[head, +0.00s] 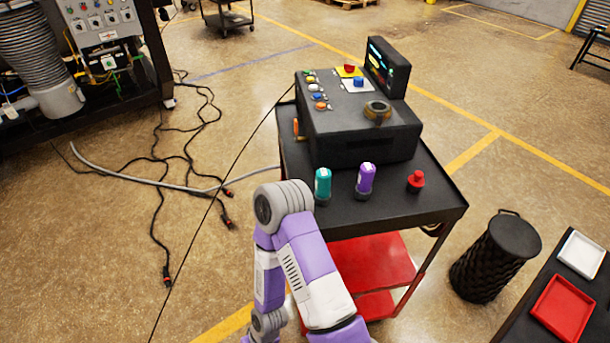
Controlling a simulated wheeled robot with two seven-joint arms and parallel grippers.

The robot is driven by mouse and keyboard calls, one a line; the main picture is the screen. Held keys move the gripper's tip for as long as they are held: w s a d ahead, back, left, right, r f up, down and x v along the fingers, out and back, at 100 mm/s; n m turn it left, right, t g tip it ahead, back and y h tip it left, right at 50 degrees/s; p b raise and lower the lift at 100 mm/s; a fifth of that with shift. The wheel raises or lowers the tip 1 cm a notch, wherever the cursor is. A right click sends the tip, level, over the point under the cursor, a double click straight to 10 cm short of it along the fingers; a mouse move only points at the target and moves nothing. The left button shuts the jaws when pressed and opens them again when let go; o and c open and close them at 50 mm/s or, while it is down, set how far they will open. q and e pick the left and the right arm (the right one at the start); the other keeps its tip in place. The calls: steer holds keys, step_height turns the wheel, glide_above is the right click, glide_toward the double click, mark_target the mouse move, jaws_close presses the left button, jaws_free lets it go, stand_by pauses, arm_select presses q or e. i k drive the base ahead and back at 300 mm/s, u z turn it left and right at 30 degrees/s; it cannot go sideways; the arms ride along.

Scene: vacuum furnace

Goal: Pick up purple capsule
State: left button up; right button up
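The purple capsule (365,179) stands upright near the front edge of the black cart top (437,196). It has a white top and a pale label. A teal capsule (322,184) stands to its left, and a red knob-shaped piece (416,181) stands to its right. Nothing touches the purple capsule. One of my purple and white arms is folded in front of the cart, with its bend just left of and below the teal capsule. Neither of my grippers shows.
A black control box (363,143) with buttons and a screen stands behind the capsules. A black ribbed bin (494,258) stands right of the cart. A dark table at lower right holds a red tray (564,308) and a white tray (580,254). Cables (160,190) lie on the floor at left.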

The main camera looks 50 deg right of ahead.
mark_target(363, 189)
steer(key=u, duration=0.15)
steer(key=k, duration=0.55)
steer(key=z, duration=1.25)
steer(key=i, duration=0.35)
steer(key=u, duration=0.05)
